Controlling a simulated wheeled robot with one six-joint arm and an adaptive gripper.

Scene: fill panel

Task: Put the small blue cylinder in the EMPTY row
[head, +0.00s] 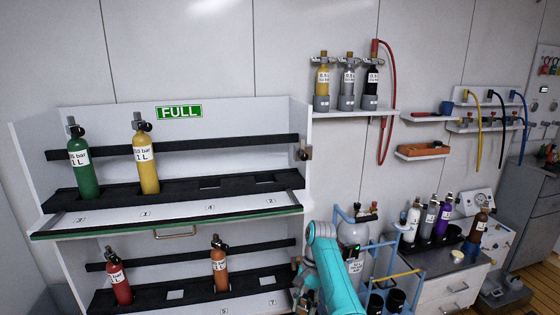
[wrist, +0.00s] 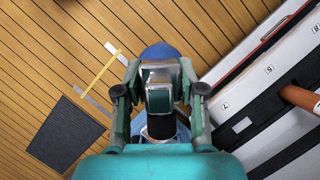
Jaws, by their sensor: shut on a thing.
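In the wrist view my gripper (wrist: 160,92) is shut around the metal valve and dark neck of a cylinder. A rounded blue part of this small blue cylinder (wrist: 160,50) shows beyond the fingers; most of its body is hidden. In the head view my turquoise arm reaches in at the bottom centre, and the gripper and cylinder are not visible. The lower rack row (head: 180,292) holds a red and an orange cylinder, with free slots to the right of the orange one. No EMPTY sign is readable. The rack edge (wrist: 245,88) lies right of my gripper in the wrist view.
The upper row under the FULL sign (head: 179,112) holds a green cylinder (head: 83,170) and a yellow cylinder (head: 145,162). An orange cylinder (wrist: 298,96) stands near the wrist view's right edge. A blue trolley (head: 405,270) stands beside my arm. Wooden floor is open at left.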

